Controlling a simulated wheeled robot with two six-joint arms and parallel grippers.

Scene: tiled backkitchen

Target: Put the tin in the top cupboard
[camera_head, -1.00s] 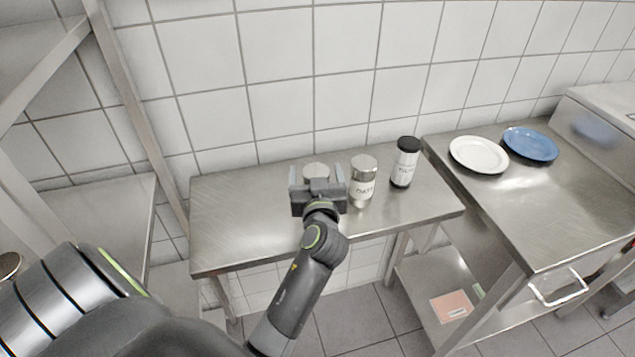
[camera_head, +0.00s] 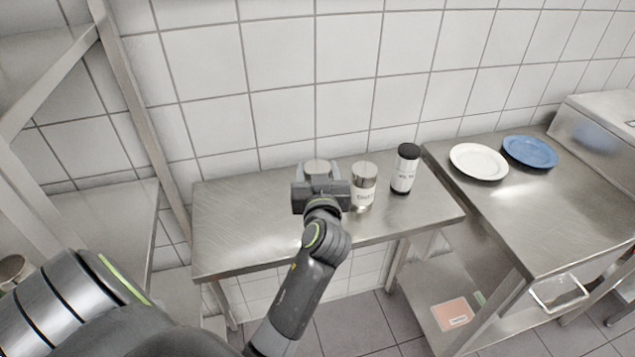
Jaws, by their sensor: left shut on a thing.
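A tin with a silvery top (camera_head: 317,167) stands on the steel table, mostly hidden behind my left gripper. My left gripper (camera_head: 320,178) is shut on this tin, with its fingers at the tin's two sides. Only the tin's top shows, so its label is hidden. I cannot tell whether it still touches the table. My right gripper is not in view. No top cupboard can be made out in this view.
A labelled jar with a metal lid (camera_head: 363,187) stands close to the right of my gripper. A black-lidded jar (camera_head: 404,168) is farther right. A white plate (camera_head: 479,161) and a blue plate (camera_head: 530,151) lie on the right-hand counter. The table's left part (camera_head: 240,220) is clear.

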